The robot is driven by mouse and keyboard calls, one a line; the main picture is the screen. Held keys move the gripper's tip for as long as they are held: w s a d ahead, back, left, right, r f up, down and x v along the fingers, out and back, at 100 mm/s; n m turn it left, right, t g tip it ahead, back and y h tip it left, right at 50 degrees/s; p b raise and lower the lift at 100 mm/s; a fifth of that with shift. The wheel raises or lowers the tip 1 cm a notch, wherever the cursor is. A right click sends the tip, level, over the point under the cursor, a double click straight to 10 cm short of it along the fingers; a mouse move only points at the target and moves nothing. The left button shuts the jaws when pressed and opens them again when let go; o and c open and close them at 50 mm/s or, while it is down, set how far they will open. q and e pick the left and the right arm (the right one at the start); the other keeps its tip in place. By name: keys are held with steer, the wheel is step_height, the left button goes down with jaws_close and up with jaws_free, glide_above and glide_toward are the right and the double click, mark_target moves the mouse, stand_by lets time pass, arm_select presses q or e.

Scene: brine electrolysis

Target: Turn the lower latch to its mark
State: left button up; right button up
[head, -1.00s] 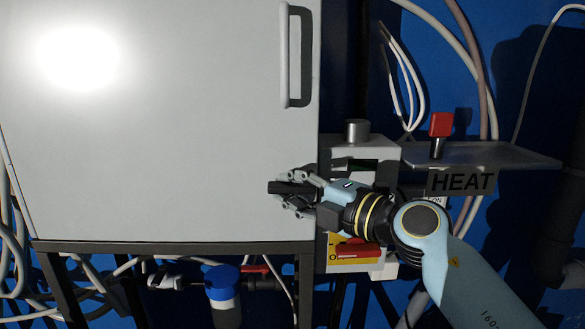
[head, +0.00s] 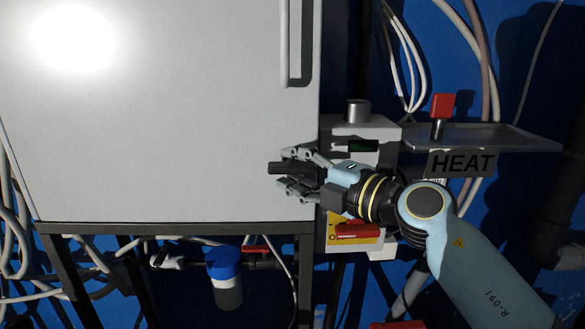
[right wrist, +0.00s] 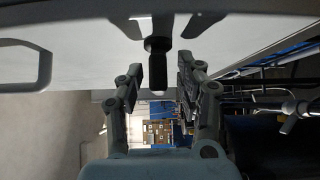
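The lower latch (head: 288,168) is a dark bar at the lower right edge of the big pale cabinet door (head: 160,130). My right gripper (head: 282,170) reaches it from the right, with one finger above and one below. In the right wrist view the latch (right wrist: 157,68) lies between the two fingers of my right gripper (right wrist: 158,78), with a gap on both sides. The gripper is open. Dark angled shapes show on the door beside the latch there; I cannot tell whether one is its mark. My left gripper is not in view.
A vertical door handle (head: 296,45) is above. A red-topped lever (head: 441,112) stands on a shelf over a HEAT label (head: 461,163). A red switch (head: 358,231) is below my right wrist. A blue-capped canister (head: 224,275) and hoses hang under the cabinet.

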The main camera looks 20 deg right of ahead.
steer(key=v, duration=1.1)
steer(key=shift+s, duration=0.2)
steer(key=shift+d, duration=0.1)
